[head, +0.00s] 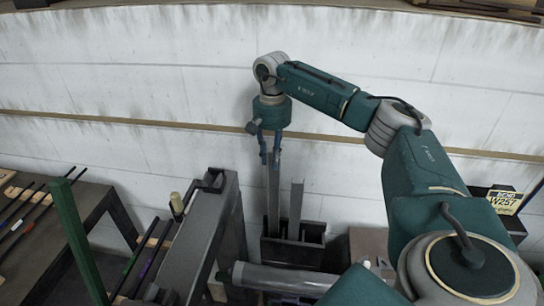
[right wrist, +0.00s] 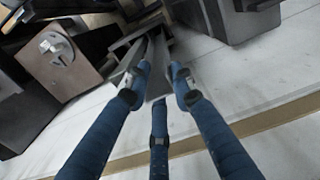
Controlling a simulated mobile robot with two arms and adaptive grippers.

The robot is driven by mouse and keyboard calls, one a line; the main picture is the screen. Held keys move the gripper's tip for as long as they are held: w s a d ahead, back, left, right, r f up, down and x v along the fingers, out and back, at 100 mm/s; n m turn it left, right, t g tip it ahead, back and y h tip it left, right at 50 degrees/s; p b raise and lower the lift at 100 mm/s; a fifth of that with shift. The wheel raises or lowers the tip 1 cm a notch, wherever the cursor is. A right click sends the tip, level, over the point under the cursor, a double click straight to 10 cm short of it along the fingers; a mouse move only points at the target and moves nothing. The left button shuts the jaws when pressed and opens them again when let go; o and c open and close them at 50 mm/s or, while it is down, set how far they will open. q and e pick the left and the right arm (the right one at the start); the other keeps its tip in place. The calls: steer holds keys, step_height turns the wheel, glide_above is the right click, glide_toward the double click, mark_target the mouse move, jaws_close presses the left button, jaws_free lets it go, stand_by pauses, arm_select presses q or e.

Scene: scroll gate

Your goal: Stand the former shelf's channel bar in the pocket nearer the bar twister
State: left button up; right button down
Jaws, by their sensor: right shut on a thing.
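My right gripper (head: 270,158) is shut on a grey channel bar (head: 273,200) near its top, in front of the white wall. The bar hangs upright over the left part of a dark pocketed box (head: 292,255). Its lower end is hidden by the box's rim, so I cannot tell how deep it sits. A second grey bar (head: 296,208) stands upright in the box, to the right of the held one. In the right wrist view, the blue fingers (right wrist: 160,85) close around the held bar (right wrist: 157,82). My left gripper is out of view.
A dark grey machine (head: 200,235) with a crank handle stands left of the box. A grey cylinder (head: 285,278) lies before the box. A dark bench (head: 60,220) with rods is at the far left. A brown box (head: 368,245) stands to the right.

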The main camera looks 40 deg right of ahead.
steer(key=shift+f+b, duration=2.5)
steer(key=shift+f, duration=2)
stand_by(0.3)
steer(key=c, duration=0.9)
jaws_free()
steer(key=shift+r, duration=0.15)
step_height(320, 180, up, 7)
steer(key=p, duration=0.5)
glide_above(272, 179)
steer(key=shift+w+d, duration=0.4)
steer(key=shift+w, duration=0.05)
